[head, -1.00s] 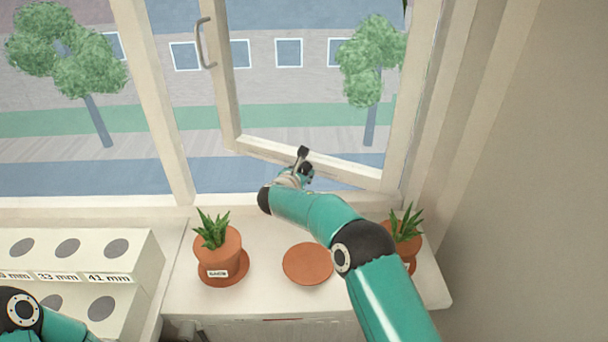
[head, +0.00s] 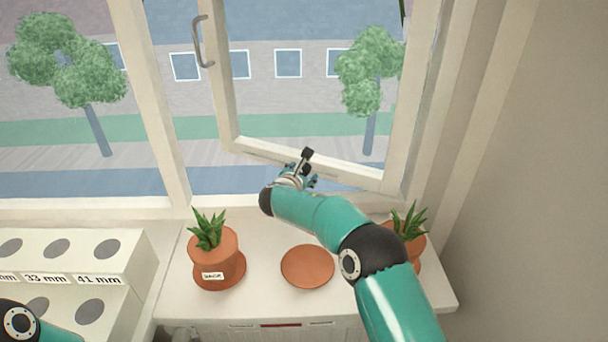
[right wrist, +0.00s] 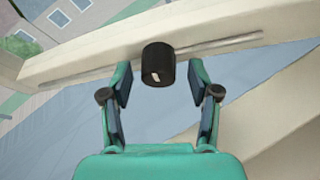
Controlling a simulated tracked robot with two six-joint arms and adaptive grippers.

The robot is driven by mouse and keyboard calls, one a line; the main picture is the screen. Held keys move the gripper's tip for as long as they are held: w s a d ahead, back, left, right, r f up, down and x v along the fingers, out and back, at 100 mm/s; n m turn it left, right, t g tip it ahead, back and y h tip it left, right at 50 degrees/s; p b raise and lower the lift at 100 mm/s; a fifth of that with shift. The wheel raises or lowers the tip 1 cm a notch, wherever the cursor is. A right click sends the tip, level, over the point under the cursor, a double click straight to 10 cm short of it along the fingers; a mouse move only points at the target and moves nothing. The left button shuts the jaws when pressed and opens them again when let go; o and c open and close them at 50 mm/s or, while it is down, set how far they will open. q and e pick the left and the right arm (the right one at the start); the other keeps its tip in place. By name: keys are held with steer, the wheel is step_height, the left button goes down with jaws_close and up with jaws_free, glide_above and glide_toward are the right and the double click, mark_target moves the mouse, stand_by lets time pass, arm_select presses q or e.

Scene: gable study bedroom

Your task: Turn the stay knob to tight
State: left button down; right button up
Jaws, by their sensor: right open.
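The stay knob (head: 307,153) is a small black cylinder at the bottom rail of the open window sash (head: 280,152). In the right wrist view the knob (right wrist: 158,63) has a short white mark on its face, and a grey metal stay bar (right wrist: 205,44) runs behind it along the pale rail. My right gripper (right wrist: 160,84) is open, one finger to each side of the knob, with gaps on both sides. In the head view my right gripper (head: 303,177) is small and partly hidden by its own arm. My left gripper is out of view.
On the sill, a potted plant (head: 217,262) stands left of an empty terracotta saucer (head: 307,267). Another potted plant (head: 408,225) is partly hidden behind my right arm. A white block with labelled holes (head: 128,244) is at the left. The wall is close at the right.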

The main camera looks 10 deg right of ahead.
steer(key=v, duration=1.2)
steer(key=shift+f, duration=0.2)
